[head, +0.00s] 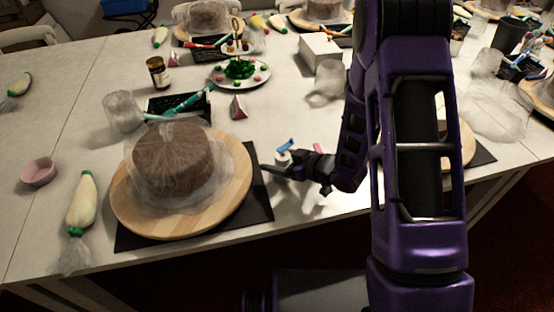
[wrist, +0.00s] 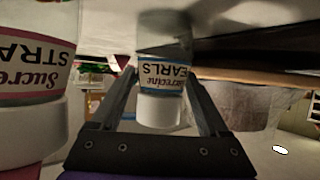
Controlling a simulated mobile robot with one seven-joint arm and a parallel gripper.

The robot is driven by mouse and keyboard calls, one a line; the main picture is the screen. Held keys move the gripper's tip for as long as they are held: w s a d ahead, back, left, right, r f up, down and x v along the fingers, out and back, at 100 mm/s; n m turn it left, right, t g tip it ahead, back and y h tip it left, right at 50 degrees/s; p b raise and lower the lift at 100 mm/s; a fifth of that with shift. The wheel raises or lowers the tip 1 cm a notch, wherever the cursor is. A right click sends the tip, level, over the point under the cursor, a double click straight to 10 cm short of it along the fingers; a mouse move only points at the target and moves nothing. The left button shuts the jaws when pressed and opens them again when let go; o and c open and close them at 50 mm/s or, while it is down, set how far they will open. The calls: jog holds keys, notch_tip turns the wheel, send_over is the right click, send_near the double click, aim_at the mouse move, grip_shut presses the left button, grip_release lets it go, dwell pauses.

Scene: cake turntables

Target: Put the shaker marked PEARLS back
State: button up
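The shaker marked PEARLS (wrist: 160,75) shows in the wrist view between my two fingers. It has a clear body, a blue-edged label with the letters "EARLS" readable, and a white cap. My gripper (wrist: 162,72) has a fingertip against each side of it, with no clear gap. In the head view my gripper (head: 284,168) is low over the table's front part, right of the near cake. A small white shaker with a blue piece on top (head: 283,157) shows at its fingers. Whether its base touches the table is hard to tell.
A second shaker with a pink-edged label reading "STRA" (wrist: 35,70) stands close at the left in the wrist view. A wrapped brown cake (head: 172,160) sits on a round wooden board (head: 238,190) left of my gripper. A plate (head: 262,80) with green decoration lies behind.

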jog(key=shift+o, duration=0.5)
jog(key=shift+r, duration=0.25)
jog(key=p+v, duration=0.1)
jog(key=v, duration=1.1)
jog(key=shift+f+p, duration=0.2)
jog(key=shift+p, duration=0.1)
